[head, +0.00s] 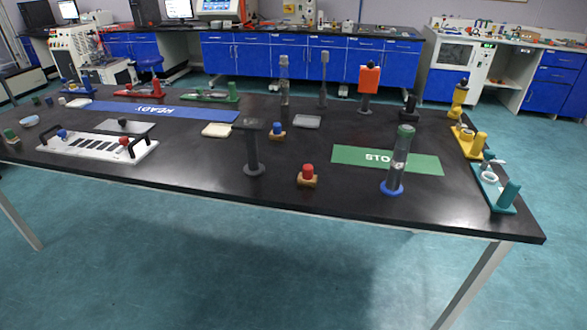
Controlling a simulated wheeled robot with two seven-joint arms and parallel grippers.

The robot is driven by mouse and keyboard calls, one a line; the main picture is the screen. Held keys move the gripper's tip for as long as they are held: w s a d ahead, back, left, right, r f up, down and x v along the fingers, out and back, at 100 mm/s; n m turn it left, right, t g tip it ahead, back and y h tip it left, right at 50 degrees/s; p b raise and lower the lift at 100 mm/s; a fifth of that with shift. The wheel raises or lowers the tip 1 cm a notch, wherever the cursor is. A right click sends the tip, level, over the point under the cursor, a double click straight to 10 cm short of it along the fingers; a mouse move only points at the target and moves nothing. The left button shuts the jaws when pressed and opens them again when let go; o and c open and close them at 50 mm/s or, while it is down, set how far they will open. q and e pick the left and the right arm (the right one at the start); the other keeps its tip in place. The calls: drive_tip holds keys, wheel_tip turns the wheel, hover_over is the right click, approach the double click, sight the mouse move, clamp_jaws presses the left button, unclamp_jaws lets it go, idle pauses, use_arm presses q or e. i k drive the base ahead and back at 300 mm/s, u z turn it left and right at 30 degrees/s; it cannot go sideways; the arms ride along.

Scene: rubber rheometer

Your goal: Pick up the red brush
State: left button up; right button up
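A small piece with a red knob on a tan block, which looks like the red brush (307,175), stands upright near the front edge of the black table (215,180), right of centre. A similar piece with a blue knob on a tan block (277,131) stands farther back and to the left of it. Neither of my grippers is in view, and nothing touches the red brush.
A dark post (252,150) stands left of the red brush. A clear tube on a blue base (397,165) and a green mat (385,159) are to its right. A white slotted rack (90,146) and a blue mat (165,111) lie left. The table front around the brush is clear.

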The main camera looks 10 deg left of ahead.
sight(306, 178)
drive_tip(key=z, duration=0.15)
drive_tip(key=i, duration=1.05)
drive_tip(key=u, duration=0.2)
